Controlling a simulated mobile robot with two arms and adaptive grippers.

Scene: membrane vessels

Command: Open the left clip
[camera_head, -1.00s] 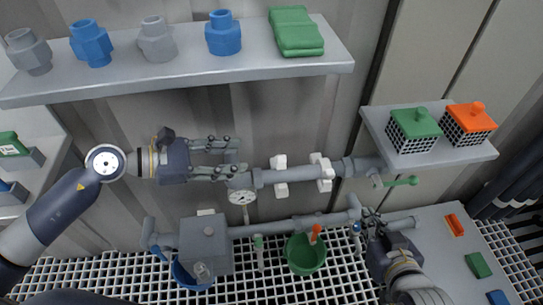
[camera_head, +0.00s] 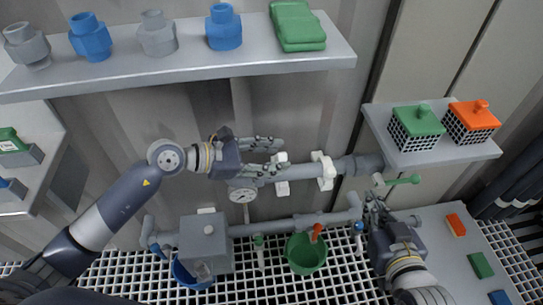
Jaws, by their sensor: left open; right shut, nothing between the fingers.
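The left clip (camera_head: 282,186) is a white clip on the grey upper pipe (camera_head: 305,172). A second white clip (camera_head: 322,171) sits on the same pipe to its right. My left gripper (camera_head: 280,156) is open, with its fingers pointing right. Its fingertips are at the upper part of the left clip and partly overlap it in the view; I cannot tell whether they touch it. My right gripper (camera_head: 370,203) is shut and empty, below the right end of the upper pipe.
A green-handled valve (camera_head: 403,181) is at the right. A grey shelf (camera_head: 180,77) with fittings is above. A green bucket (camera_head: 305,255) and a grey box (camera_head: 204,247) are below.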

